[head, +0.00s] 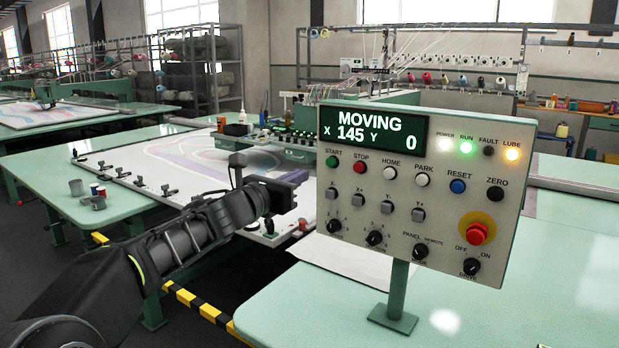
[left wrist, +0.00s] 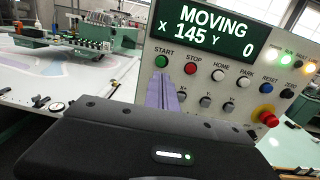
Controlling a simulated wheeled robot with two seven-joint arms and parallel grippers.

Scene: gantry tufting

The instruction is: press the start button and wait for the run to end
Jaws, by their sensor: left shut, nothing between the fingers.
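The control panel (head: 432,140) stands on a post at the right in the head view. Its display (head: 374,136) reads MOVING, X 145, Y 0. The green start button (head: 332,162) is at the panel's upper left; it also shows in the left wrist view (left wrist: 161,62). My left gripper (head: 284,195) is left of the panel, shut and empty. In the left wrist view its fingers (left wrist: 162,82) point at the panel just below the start button; I cannot tell whether they touch. The RUN lamp (head: 466,147) is lit green. My right gripper is not in view.
The red stop button (head: 360,168) is right beside the start button. A red emergency mushroom button (head: 477,233) is lower right. The tufting gantry (head: 275,147) spans a white patterned cloth (head: 150,160) behind the panel.

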